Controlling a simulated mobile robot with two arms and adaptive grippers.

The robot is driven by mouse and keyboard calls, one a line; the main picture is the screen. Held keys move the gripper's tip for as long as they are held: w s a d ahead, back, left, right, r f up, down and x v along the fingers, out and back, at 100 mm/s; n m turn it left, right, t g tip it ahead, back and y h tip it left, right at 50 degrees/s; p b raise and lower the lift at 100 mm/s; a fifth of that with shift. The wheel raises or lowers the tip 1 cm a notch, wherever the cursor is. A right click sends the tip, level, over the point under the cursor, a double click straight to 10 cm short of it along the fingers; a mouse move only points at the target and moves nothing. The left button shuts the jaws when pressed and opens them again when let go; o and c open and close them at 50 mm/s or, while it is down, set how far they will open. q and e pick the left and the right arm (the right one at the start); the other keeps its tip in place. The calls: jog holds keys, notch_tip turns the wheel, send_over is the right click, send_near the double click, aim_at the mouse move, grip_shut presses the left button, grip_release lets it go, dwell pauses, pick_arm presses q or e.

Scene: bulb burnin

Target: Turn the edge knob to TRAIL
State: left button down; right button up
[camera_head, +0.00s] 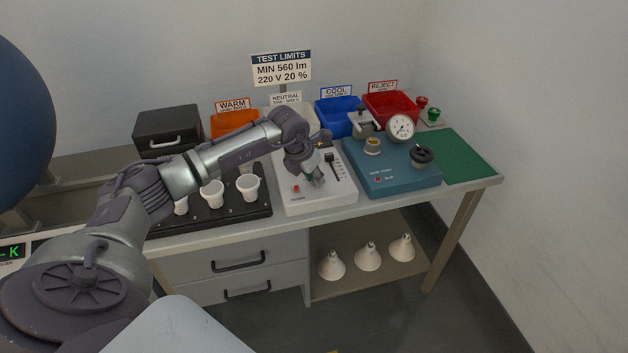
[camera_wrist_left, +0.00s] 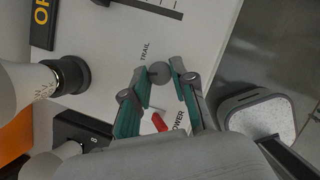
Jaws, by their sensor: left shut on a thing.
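The edge knob (camera_wrist_left: 159,72) is a small grey round knob on the pale control box (camera_head: 316,205), with the printed word TRAIL beside it in the left wrist view. My left gripper (camera_wrist_left: 158,80) is shut on the knob, one green-padded finger on each side. In the head view my left gripper (camera_head: 316,180) reaches down onto the box's front part and hides the knob. The knob's pointer is too small to read. My right gripper is in neither view.
A red power switch (camera_wrist_left: 159,122) sits close to the fingers. A slider (camera_head: 331,160) is behind them on the box. A black tray (camera_head: 226,216) with white bulbs stands left; a teal gauge unit (camera_head: 404,182) stands right. A green mat (camera_head: 462,152) lies bare.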

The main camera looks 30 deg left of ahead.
pick_arm(q)
jog(key=m+b, duration=0.1)
jog(key=m, duration=0.1)
jog(key=m+h+b, duration=0.1)
jog(key=m+b, duration=0.1)
jog(key=shift+w+a+f+h, duration=0.1)
jog(key=shift+a+h, duration=0.1)
jog(key=shift+h, duration=0.1)
jog(key=shift+w+a+m+g+h+b, duration=0.1)
jog(key=shift+m+g+h+b, duration=0.45)
jog(key=shift+m, duration=0.8)
jog(key=shift+m+g+h+b, duration=0.3)
jog(key=shift+m+b, duration=0.4)
jog(key=shift+m, duration=0.65)
jog(key=c, duration=0.9)
grip_release()
jog(key=shift+c, duration=0.2)
jog(key=shift+r, duration=0.25)
jog(key=v, duration=1.1)
jog(key=shift+r, duration=0.4)
jog(key=shift+a, duration=0.1)
